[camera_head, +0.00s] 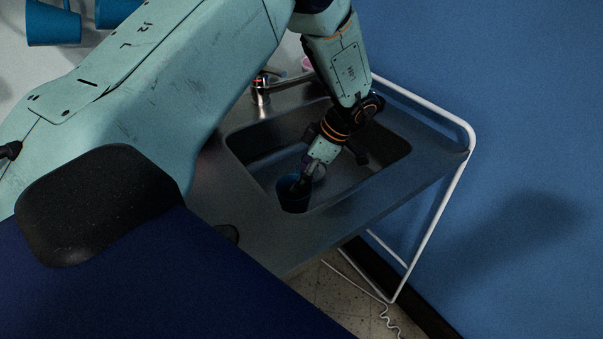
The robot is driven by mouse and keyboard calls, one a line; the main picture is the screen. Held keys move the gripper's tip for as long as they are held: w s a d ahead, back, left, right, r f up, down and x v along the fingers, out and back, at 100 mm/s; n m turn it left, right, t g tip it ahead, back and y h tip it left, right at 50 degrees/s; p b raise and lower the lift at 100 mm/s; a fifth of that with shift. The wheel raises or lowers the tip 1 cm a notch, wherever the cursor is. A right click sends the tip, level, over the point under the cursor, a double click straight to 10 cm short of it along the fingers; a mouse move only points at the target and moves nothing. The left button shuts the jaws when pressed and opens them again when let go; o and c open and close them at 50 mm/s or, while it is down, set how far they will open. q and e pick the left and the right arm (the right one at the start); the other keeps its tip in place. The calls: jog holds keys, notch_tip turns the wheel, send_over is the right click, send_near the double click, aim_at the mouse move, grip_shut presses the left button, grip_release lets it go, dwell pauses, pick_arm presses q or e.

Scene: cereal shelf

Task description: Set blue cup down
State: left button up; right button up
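A dark blue cup (293,196) is inside the metal sink (262,160), by its near left edge, with its open top facing up. My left arm reaches down over the sink from above. My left gripper (303,184) is at the cup's rim, with its fingers close together and apparently shut on the cup wall. The fingertips are dark and partly hidden. Whether the cup's base touches the sink floor cannot be told. My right gripper is not in view.
A metal tap (262,86) stands behind the sink. A white tube rail (455,190) edges the counter at the right, beside a blue wall (530,110). Other blue cups (53,22) are at the top left. The counter (290,238) before the sink is mostly clear.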

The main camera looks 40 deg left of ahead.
pick_arm(q)
jog(key=shift+w+a, duration=0.1)
jog(key=shift+w, duration=0.05)
jog(key=p+v, duration=0.1)
jog(key=v, duration=1.1)
